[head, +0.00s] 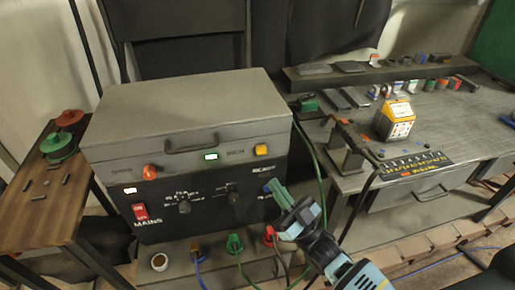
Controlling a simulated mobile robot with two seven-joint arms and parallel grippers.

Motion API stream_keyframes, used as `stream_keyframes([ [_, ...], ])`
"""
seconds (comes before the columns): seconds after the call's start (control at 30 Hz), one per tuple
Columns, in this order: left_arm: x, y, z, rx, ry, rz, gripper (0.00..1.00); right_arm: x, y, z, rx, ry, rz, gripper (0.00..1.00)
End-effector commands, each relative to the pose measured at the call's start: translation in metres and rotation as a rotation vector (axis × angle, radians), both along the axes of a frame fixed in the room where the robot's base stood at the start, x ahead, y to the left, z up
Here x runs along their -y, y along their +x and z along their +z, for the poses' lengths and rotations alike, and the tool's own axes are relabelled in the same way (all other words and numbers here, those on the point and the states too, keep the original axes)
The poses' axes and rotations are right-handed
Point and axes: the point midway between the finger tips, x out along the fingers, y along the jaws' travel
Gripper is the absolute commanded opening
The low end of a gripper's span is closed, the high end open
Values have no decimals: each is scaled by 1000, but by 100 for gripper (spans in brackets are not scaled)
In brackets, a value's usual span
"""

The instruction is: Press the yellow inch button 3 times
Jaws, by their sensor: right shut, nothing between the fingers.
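The yellow inch button (261,150) is on the upper right of the front face of the grey and black control box (190,120). A label that seems to read INCH is just left of it. My right gripper (275,188) reaches in from the lower right. Its fingers are shut and empty, and its tips appear below and slightly right of the button, apart from it in the picture. The button is fully visible. The depth gap between the tips and the box face is hard to tell. My left gripper is out of view.
A workbench (450,125) with small items stands right; a wooden table (40,195) stands left.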

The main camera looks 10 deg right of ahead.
Motion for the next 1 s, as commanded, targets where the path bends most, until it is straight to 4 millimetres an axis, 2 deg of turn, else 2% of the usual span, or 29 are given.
stream_keyframes([
  [0.37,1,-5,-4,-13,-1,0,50,0,5,-1,-1,-1,0,0],
  [0.73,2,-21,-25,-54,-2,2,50,0,47,-4,-3,-1,-1,0],
  [1.0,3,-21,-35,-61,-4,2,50,0,76,-4,-2,0,0,0],
])
